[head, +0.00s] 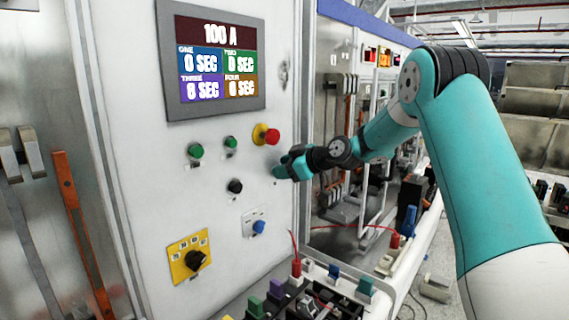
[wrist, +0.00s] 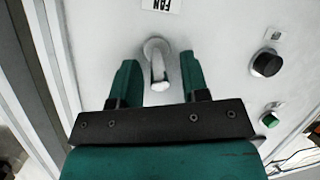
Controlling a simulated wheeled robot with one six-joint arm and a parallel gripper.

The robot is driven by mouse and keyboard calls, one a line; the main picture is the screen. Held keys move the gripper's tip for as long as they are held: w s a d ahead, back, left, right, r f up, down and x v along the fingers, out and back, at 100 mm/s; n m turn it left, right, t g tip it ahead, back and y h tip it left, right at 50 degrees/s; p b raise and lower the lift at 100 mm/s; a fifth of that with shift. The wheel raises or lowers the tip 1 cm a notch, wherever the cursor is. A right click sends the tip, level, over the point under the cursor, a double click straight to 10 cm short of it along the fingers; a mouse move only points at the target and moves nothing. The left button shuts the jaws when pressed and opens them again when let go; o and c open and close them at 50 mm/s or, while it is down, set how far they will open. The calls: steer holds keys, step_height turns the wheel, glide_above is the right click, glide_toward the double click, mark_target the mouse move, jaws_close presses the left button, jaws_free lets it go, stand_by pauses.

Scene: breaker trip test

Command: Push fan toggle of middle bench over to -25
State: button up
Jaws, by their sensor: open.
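The fan toggle (wrist: 158,65) is a short metal lever on a round base on the white panel, in the wrist view. A label reading FAN (wrist: 161,5) shows upside down at the top edge. My gripper (wrist: 160,72) is open, with one green finger on each side of the toggle. Small gaps show on both sides; whether a finger touches the lever I cannot tell. In the head view my gripper (head: 281,172) is close to the panel face, right of the black knob, and the toggle is hidden there.
The panel carries a display (head: 216,60) reading 100 A, green buttons (head: 195,151), a red button with yellow collar (head: 266,134), a black knob (head: 235,186), a blue knob (head: 258,226) and a yellow-plated selector (head: 194,260). Leads and terminals (head: 296,268) lie below.

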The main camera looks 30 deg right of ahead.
steer(key=shift+c, duration=0.4)
jaws_close()
steer(key=shift+f, duration=0.1)
